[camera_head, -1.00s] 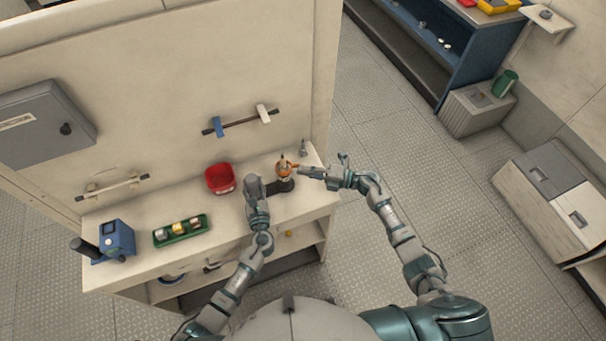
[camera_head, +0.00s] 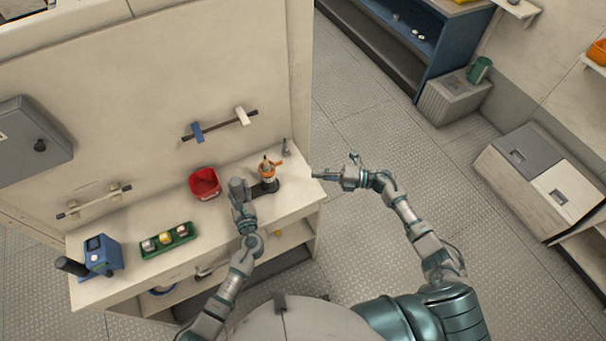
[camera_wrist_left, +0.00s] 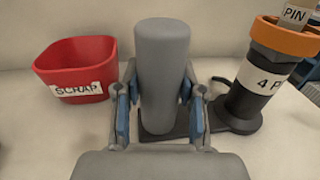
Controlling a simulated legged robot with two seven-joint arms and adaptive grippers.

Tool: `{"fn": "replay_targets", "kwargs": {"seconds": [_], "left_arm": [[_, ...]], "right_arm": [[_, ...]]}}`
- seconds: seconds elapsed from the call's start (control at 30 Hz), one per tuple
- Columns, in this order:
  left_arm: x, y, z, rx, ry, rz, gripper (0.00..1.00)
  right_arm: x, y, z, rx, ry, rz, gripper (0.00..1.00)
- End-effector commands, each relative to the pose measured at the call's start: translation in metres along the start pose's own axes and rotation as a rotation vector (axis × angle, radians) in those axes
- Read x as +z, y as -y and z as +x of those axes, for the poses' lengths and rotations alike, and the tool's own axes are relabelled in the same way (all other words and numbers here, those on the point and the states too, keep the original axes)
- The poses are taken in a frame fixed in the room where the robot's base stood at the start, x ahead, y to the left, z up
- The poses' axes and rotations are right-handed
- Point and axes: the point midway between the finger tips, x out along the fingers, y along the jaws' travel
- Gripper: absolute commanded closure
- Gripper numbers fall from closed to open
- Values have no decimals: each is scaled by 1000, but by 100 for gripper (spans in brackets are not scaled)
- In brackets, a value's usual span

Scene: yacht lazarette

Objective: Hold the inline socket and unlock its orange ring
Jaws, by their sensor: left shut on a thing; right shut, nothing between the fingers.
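The inline socket (camera_wrist_left: 258,95) is a dark upright body with a label starting "4 P" and an orange ring (camera_wrist_left: 285,38) at its top. A grey piece marked "PIN" stands in the ring. In the head view the orange ring (camera_head: 267,172) sits near the bench's right end, with a small orange tab at its right. My left gripper (camera_head: 240,188) is shut on an upright grey cylinder (camera_wrist_left: 162,75) beside the socket; both rise from a dark base plate (camera_wrist_left: 205,125). My right gripper (camera_head: 316,175) is shut and empty, right of the socket and apart from it.
A red bin marked "SCRAP" (camera_head: 205,184) stands left of the cylinder. A green tray (camera_head: 168,240) with several small parts and a blue device (camera_head: 101,255) are farther left. A small grey item (camera_head: 286,148) stands behind the socket. Open floor lies right of the bench.

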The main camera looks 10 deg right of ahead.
Motion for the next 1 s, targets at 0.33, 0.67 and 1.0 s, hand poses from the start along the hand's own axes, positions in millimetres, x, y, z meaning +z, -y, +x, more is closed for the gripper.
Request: {"fn": "replay_targets", "kwargs": {"seconds": [0.33,0.67,1.0], "left_arm": [[-1,-1,0,-1,-1,1,100],[-1,-1,-1,0,-1,1,48],[0,-1,0,0,0,0,32]], "right_arm": [[7,0,-18,0,-1,0,100],[6,0,-18,0,-1,0,100],[6,0,-18,0,-1,0,100]]}}
